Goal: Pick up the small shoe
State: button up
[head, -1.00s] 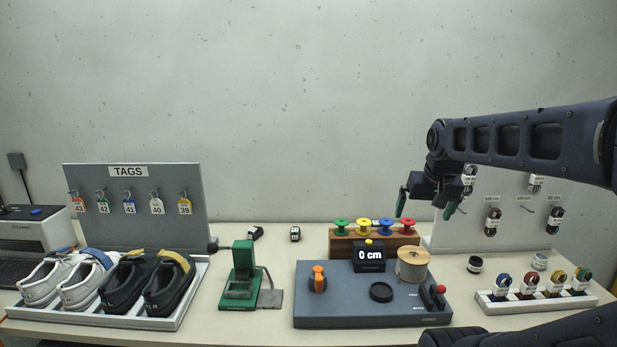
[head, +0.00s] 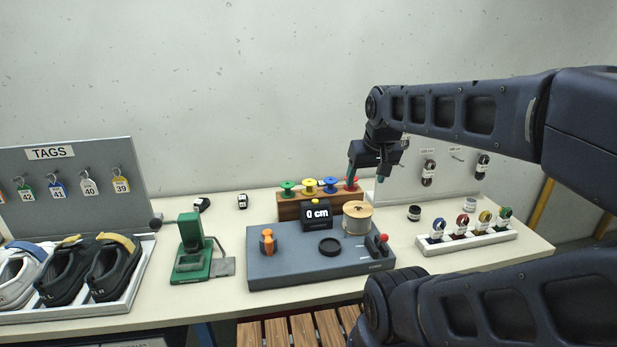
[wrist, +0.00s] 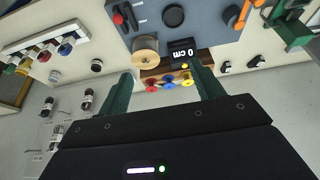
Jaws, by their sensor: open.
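My gripper (head: 367,180) is open and empty, held up near the red spool at the back of the bench; its two green fingers also show in the wrist view (wrist: 160,72). Several shoes stand in a grey tray (head: 142,278) at the left: white ones (head: 18,275), cut by the picture edge, and black ones (head: 113,268) with a yellow tongue. Two small black-and-white items (head: 201,204) (head: 242,201) lie on the bench behind the green press; they are too small to tell whether either is a small shoe. They also show in the wrist view (wrist: 224,67).
A green press (head: 192,248) and a grey panel (head: 262,274) with a cord reel (head: 358,218) and 0 cm display (head: 317,213) stand mid-bench. Spools stand on a wooden block (head: 290,210). A white rack (head: 470,243) is at right, a tag board (head: 75,190) at left.

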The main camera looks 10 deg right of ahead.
jog(key=w+d+r+m+g, duration=0.1)
jog(key=w+r+m, duration=0.1)
jog(key=w, duration=0.5)
jog(key=w+r+m, duration=0.2)
jog(key=w, duration=0.5)
jog(key=m+g+h, duration=0.4)
jog(key=m, duration=1)
send_over(322, 182)
jog(key=a, duration=0.2)
notch_tip(322, 182, down, 27)
jog(key=shift+w+f+h, duration=0.15)
jog(key=shift+f+h, duration=0.15)
jog(key=shift+f, duration=0.2)
jog(key=x, duration=0.5)
jog(key=shift+f, duration=0.2)
jog(key=shift+a+x, duration=0.2)
jog(key=shift+x, duration=2.4)
jog(key=shift+f, duration=0.1)
